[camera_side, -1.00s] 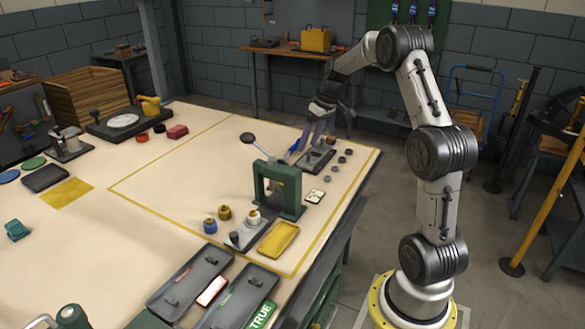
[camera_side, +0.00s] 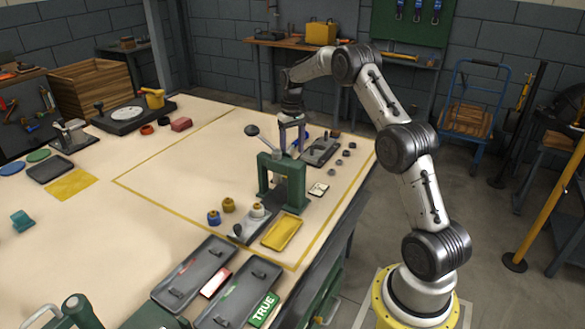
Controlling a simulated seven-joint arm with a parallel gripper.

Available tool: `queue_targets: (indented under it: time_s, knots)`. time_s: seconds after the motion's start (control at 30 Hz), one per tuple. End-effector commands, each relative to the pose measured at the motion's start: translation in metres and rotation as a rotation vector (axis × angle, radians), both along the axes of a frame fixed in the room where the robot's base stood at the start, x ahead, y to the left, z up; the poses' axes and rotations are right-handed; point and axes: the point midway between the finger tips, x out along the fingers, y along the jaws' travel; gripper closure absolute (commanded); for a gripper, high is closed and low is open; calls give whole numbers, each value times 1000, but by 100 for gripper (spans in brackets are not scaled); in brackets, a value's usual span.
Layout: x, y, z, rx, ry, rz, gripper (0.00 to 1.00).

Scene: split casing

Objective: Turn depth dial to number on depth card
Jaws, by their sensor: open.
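My gripper (camera_side: 291,146) points straight down just behind the top of the green press (camera_side: 293,190), its fingers open. No held thing shows between them. The fingertips are partly hidden by the press top, and I cannot tell whether they touch anything. I cannot clearly make out a depth dial; the press top is small and crowded by the gripper. A small pale card (camera_side: 318,189) with a dark mark lies on the table right of the press, perhaps the depth card. Its number is too small to read.
The press lever with a dark knob (camera_side: 252,130) sticks out left. A grey tray (camera_side: 320,151) with parts stands behind right, with several small dark pieces beside it. A yellow tray (camera_side: 282,231) and blue and brass pieces lie in front. The table's middle left is clear.

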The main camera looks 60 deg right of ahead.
Motion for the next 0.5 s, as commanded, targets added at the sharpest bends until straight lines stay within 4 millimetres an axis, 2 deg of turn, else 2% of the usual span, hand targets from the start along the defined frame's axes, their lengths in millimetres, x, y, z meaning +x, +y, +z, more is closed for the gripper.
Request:
queue_targets:
  time_s: [0.03,0.2,0.4,0.5]
  knots:
    - [-1,1,-12,4,5,0,36]
    - [-1,0,-43,3,3,0,36]
    - [-1,0,-67,2,1,0,36]
    - [0,0,-72,1,0,0,36]
